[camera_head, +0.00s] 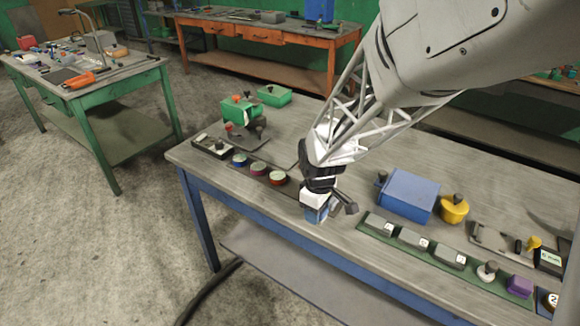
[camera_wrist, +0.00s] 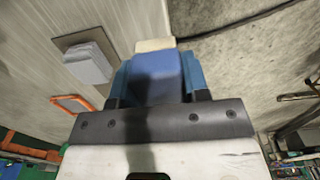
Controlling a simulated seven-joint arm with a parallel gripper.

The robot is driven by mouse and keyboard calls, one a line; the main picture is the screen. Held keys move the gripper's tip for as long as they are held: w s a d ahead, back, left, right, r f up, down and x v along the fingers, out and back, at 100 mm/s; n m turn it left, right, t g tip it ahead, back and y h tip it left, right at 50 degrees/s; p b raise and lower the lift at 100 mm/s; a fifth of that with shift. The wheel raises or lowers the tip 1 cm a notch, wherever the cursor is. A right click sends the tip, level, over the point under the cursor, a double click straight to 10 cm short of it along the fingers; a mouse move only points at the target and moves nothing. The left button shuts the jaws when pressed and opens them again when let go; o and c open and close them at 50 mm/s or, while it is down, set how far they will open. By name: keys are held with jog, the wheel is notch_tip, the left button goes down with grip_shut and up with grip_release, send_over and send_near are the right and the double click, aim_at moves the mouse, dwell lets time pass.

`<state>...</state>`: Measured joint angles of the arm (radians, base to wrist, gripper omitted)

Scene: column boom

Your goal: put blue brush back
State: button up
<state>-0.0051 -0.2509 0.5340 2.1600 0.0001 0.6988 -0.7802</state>
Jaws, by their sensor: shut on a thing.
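The blue brush (camera_wrist: 153,78) is a blue block with a cream end (camera_wrist: 155,45), seen in the wrist view between the two fingers. My gripper (camera_wrist: 157,85) is shut on it. In the head view my gripper (camera_head: 318,212) is over the front edge of the workbench (camera_head: 330,185), left of the green strip. Only a small blue part shows there, and I cannot tell brush from fingers. The wrist view shows bench at left and floor at right. How far the brush is above the bench is unclear.
Round tins (camera_head: 258,168) stand in a row left of my gripper. A green strip (camera_head: 400,262) with grey blocks lies to the right, with a blue box (camera_head: 408,196) and yellow pot (camera_head: 454,208) behind. A grey block (camera_wrist: 88,62) sits on a dark pad in the wrist view.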

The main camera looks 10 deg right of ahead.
jog(key=shift+w, duration=0.15)
jog(key=w, duration=0.5)
jog(key=w+f, duration=0.1)
jog(key=w, duration=0.9)
jog(key=shift+w+f, duration=0.2)
jog(key=shift+w, duration=0.2)
jog(key=shift+f, duration=0.1)
jog(key=shift+f, duration=1.7)
jog(key=shift+f, duration=0.1)
jog(key=o, duration=1.1)
jog(key=shift+c, duration=0.2)
notch_tip(320, 180, up, 12)
